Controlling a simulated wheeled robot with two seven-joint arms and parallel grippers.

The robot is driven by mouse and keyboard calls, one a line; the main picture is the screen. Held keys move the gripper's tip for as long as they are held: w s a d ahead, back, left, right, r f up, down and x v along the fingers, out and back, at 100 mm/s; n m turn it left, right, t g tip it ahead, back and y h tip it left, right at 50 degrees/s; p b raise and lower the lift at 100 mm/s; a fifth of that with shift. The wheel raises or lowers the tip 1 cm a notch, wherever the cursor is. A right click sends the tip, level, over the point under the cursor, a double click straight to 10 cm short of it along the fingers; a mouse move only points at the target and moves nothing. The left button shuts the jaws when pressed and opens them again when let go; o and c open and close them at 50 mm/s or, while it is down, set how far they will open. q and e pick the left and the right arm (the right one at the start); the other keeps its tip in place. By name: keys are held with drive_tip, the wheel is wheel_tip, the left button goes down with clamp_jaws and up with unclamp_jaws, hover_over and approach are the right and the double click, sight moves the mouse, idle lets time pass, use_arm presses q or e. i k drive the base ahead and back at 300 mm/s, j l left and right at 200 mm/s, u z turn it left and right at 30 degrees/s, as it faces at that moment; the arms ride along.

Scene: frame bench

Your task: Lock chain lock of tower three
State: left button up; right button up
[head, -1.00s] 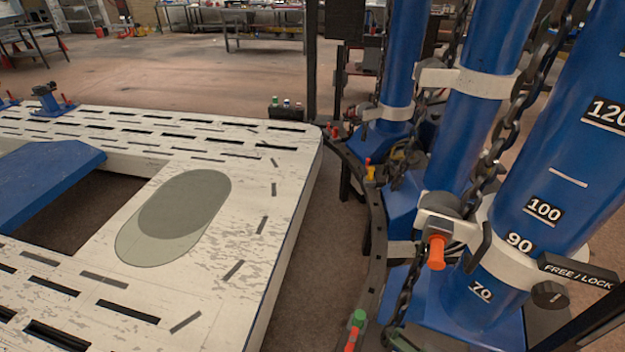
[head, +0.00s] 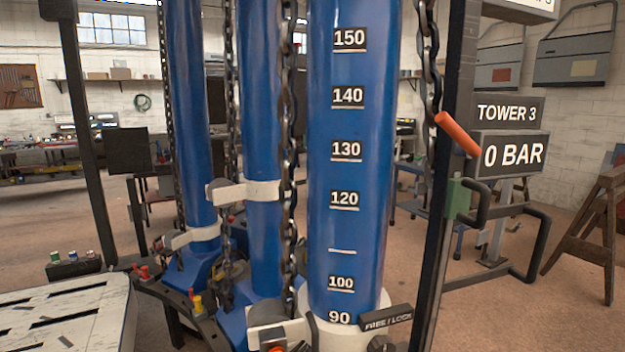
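The front blue tower (head: 345,225) carries a height scale from 90 to 150. The TOWER 3 sign (head: 506,110) stands to its right, above a 0 BAR display (head: 513,154). A black FREE / LOCK label (head: 388,318) sits low on the front tower's white collar (head: 340,335). The top of a dark knob (head: 379,345) shows under the label, cut by the bottom edge, so its setting cannot be read. A dark chain (head: 288,150) hangs left of the front tower. Neither of my grippers is in view.
Two more blue towers (head: 259,130) (head: 189,120) stand behind to the left. A dark post (head: 452,140) with an orange handle (head: 458,133), a green block (head: 458,197) and black bars (head: 540,245) rises at right. The white slotted bench (head: 90,315) is lower left.

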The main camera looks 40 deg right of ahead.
sight(466, 147)
drive_tip(key=k+l+z, duration=0.1)
drive_tip(key=z, duration=1.7)
